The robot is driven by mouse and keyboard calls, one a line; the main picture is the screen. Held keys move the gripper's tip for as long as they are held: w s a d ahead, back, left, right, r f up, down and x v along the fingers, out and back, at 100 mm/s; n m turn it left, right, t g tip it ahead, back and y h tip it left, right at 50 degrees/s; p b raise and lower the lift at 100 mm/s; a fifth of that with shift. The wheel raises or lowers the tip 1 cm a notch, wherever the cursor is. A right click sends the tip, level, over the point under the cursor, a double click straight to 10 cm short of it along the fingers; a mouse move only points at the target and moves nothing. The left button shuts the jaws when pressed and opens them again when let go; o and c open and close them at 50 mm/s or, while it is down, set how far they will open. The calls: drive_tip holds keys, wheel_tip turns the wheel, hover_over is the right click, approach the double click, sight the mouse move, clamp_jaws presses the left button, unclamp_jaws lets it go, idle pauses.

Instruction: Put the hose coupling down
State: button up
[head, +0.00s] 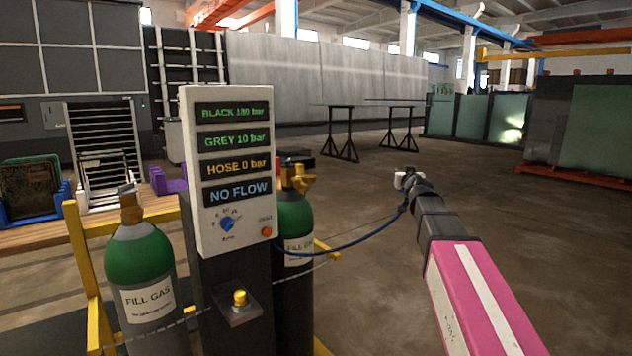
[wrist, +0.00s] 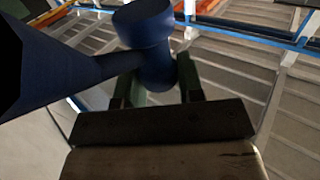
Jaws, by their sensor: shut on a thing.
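The hose coupling is a dark blue piece (wrist: 148,45) in the wrist view, gripped between the two fingers of my gripper (wrist: 160,82). The hose runs off it to the left edge of that view. In the head view my gripper (head: 408,182) is small and far out at the end of my arm, right of the panel. The blue hose (head: 350,244) sags from my gripper back to the gas stand. The coupling itself is too small to make out clearly there.
A grey panel (head: 230,150) reads HOSE 0 bar and NO FLOW. A brass fitting (head: 240,298) sits on a small shelf below it. Green-topped gas cylinders (head: 140,262) and (head: 293,218) stand either side within a yellow frame (head: 82,270). Open floor lies beyond my arm.

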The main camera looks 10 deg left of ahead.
drive_tip(key=s+a+r+n+g+y, duration=0.25)
drive_tip(key=a+r+y, duration=0.2)
drive_tip(key=a, duration=0.65)
drive_tip(key=s+a+r+n+g+y, duration=0.25)
drive_tip(key=a+r+n+y, duration=0.2)
drive_tip(key=a, duration=0.65)
drive_tip(key=s+a+r+n+g+y, duration=0.1)
drive_tip(key=a+r+n+g+y, duration=0.3)
drive_tip(key=a, duration=0.7)
drive_tip(key=shift+m+h, duration=0.4)
drive_tip(key=shift+m, duration=0.2)
drive_tip(key=shift+s+f, duration=0.2)
drive_tip(key=shift+f, duration=4.3)
drive_tip(key=shift+f, duration=0.1)
drive_tip(key=o, duration=0.9)
